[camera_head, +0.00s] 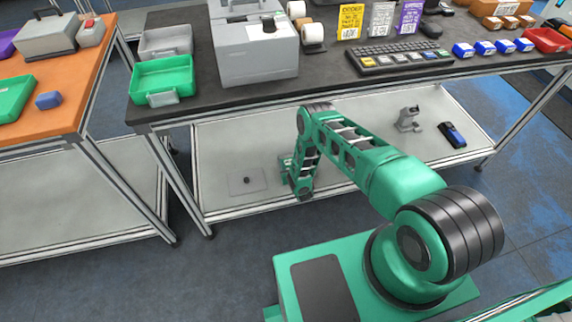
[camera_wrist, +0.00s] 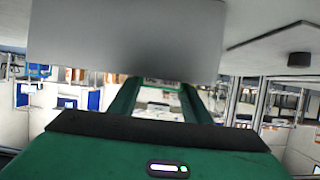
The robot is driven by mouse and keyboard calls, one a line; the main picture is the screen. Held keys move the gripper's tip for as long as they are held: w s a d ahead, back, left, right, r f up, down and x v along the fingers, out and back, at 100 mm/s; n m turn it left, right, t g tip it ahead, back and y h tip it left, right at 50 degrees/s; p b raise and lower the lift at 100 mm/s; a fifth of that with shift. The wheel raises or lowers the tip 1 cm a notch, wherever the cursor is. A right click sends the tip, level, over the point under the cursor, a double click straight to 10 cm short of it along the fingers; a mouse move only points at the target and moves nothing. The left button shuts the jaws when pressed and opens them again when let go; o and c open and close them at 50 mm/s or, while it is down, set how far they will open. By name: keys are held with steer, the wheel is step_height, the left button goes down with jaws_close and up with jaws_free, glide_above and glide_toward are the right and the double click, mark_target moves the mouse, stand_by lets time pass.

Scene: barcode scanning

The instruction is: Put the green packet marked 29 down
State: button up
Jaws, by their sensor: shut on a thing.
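My gripper (camera_head: 285,166) is low at the lower shelf under the black-topped bench, mostly hidden behind my own arm in the head view. In the head view I cannot make the packet out. I cannot tell whether it touches the shelf.
The lower shelf (camera_head: 230,150) holds a pad with a small black knob (camera_head: 247,181), a grey scanner-like stand (camera_head: 408,120) and a dark blue handheld device (camera_head: 452,134). A grey machine (camera_head: 255,55), green tray (camera_head: 162,80) and keyboard (camera_head: 400,58) stand on the bench above.

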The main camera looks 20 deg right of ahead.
steer(key=shift+f, duration=0.5)
steer(key=o, duration=0.9)
steer(key=shift+c, duration=0.2)
steer(key=shift+r, duration=0.1)
